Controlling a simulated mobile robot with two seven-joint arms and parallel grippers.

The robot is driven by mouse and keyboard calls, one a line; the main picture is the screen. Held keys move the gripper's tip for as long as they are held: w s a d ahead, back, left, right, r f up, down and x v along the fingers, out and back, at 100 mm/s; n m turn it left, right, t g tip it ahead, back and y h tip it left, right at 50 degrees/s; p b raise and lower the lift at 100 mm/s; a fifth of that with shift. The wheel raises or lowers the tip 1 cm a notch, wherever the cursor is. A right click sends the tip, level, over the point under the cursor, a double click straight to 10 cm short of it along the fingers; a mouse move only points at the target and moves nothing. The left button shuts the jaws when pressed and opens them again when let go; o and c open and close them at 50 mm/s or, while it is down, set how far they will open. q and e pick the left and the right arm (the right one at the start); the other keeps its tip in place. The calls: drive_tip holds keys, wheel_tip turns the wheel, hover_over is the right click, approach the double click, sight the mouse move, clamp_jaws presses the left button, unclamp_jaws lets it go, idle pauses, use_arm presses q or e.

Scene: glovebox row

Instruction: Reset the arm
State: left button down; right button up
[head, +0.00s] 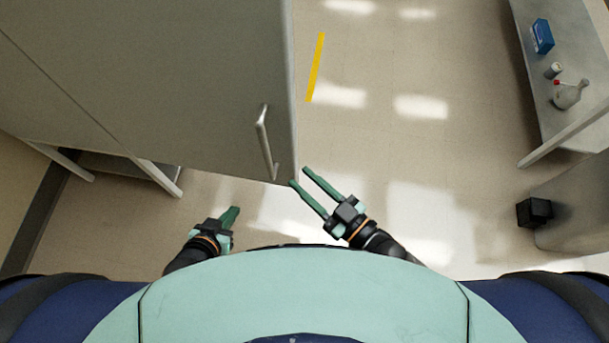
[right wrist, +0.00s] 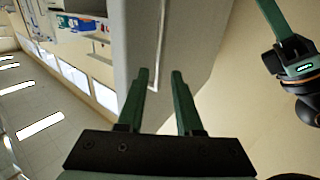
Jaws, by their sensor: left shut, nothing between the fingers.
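My left gripper (head: 231,214) is shut and empty, low in the head view, below the grey cabinet and apart from it. It also shows at the upper right of the right wrist view (right wrist: 272,14). My right gripper (head: 298,176) is open, its two green fingers parallel and apart, with tips by the cabinet's near right corner. In the right wrist view its fingers (right wrist: 160,72) point at the cabinet, with nothing clearly held. Whether the tips touch the cabinet I cannot tell.
The grey cabinet (head: 170,70) with a bar handle (head: 264,142) fills the upper left. A bench (head: 545,95) at the right holds a blue box (head: 543,36), a small jar (head: 553,70) and a flask (head: 570,95). A black box (head: 534,212) is below. Floor between is clear, with yellow tape (head: 315,67).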

idle(0.3)
drive_tip(key=s+d+f+m+g+h, duration=0.1)
drive_tip(key=d+f+m+h, duration=0.2)
drive_tip(key=d+f+h, duration=0.2)
drive_tip(key=s+d+f+m+g+h, duration=0.2)
drive_tip(key=d+f+m+h, duration=0.2)
drive_tip(key=d, duration=0.7)
drive_tip(key=shift+s+f+g+h, duration=0.2)
drive_tip(key=shift+f+g+h, duration=0.1)
drive_tip(key=shift+f+h, duration=0.45)
